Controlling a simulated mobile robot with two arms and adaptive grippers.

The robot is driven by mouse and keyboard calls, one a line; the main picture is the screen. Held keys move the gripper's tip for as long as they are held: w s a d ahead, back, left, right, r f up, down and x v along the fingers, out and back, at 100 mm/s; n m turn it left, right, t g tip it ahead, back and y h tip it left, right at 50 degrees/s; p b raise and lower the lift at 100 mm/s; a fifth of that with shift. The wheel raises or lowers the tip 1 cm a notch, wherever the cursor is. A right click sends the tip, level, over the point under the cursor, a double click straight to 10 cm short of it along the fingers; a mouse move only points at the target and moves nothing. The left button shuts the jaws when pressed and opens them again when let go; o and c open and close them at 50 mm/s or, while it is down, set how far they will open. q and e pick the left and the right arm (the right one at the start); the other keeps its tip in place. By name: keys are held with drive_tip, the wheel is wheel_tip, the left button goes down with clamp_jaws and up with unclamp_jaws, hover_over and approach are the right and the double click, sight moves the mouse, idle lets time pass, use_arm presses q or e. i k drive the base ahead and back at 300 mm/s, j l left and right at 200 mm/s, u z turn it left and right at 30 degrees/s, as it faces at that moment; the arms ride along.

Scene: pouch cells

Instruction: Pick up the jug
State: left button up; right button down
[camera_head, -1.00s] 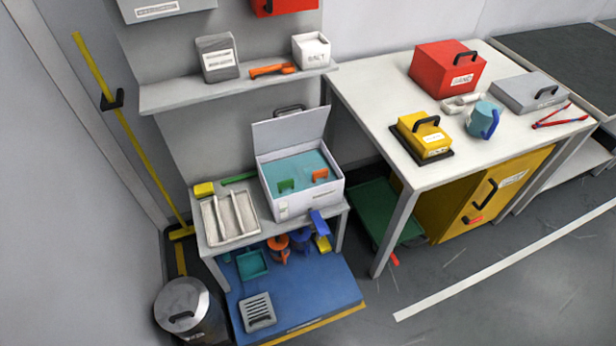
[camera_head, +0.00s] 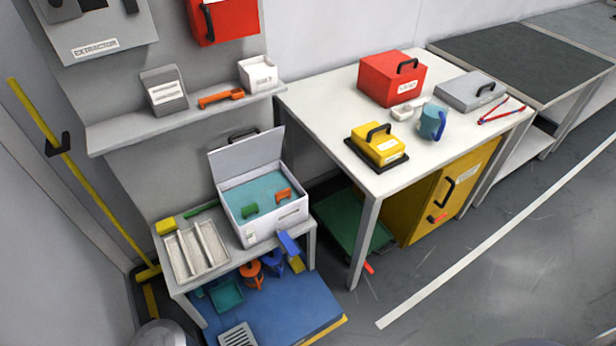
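A teal jug (camera_head: 432,122) with a blue handle stands on the white table (camera_head: 330,125) at the right, in front of the grey case and right of the yellow box. On the low shelf under the small table are an orange jug-like thing (camera_head: 250,274) and a blue one (camera_head: 272,263), both partly hidden by the tabletop. Neither of my grippers shows in the head view.
An open white box (camera_head: 262,218) stands on the small table. The floor (camera_head: 450,260) in front is mostly clear.

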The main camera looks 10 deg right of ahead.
sight(431, 123)
drive_tip(key=i+l, duration=0.1)
drive_tip(key=l, duration=0.4)
drive_tip(key=i+l+u, duration=0.15)
drive_tip(key=l, duration=0.8)
